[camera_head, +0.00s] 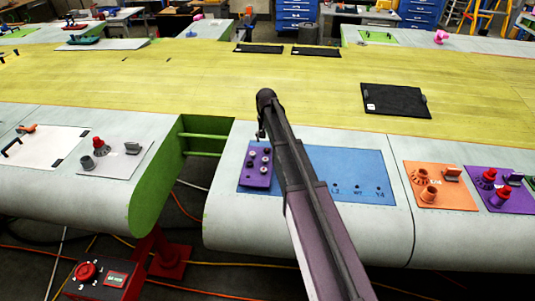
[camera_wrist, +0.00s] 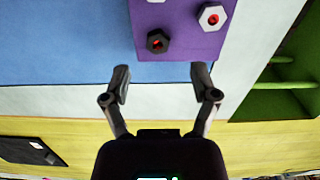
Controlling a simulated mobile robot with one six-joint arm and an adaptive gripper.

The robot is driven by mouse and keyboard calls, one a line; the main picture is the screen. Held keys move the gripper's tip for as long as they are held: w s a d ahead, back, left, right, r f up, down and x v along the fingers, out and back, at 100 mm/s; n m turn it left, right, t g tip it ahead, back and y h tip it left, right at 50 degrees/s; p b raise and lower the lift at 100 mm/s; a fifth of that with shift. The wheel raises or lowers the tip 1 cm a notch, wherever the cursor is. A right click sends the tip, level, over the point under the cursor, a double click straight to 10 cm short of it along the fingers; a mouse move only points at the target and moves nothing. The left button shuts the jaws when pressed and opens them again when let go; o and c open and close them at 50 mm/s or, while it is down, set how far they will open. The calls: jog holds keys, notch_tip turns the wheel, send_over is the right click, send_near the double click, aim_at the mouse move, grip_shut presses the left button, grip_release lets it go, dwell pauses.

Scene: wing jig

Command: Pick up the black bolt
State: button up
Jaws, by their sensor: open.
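The black bolt (camera_wrist: 158,42) shows in the wrist view as a dark hexagonal head with a red centre, near the corner of a purple block (camera_wrist: 195,48). My gripper (camera_wrist: 160,74) is open and empty, its two fingers spread on either side of the bolt's line, with the bolt beyond the fingertips. A white hexagonal bolt (camera_wrist: 212,17) stands beside it on the block. In the head view the purple block (camera_head: 256,182) carries several bolts; I cannot tell which is black there. My arm hides part of the area right of the block.
The block lies on a blue panel (camera_head: 355,165) on the pale wing edge. A green-lined gap (camera_head: 197,135) opens to the left. An orange plate (camera_head: 437,187) and a purple plate (camera_head: 490,176) with parts stand right. A black pad (camera_head: 395,100) lies on the yellow surface.

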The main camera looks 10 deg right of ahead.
aim_at(267, 150)
jog(key=shift+d+f+b, duration=0.1)
jog(key=shift+f+b, duration=2.5)
jog(key=shift+b, duration=0.05)
jog(key=shift+c, duration=0.2)
grip_shut()
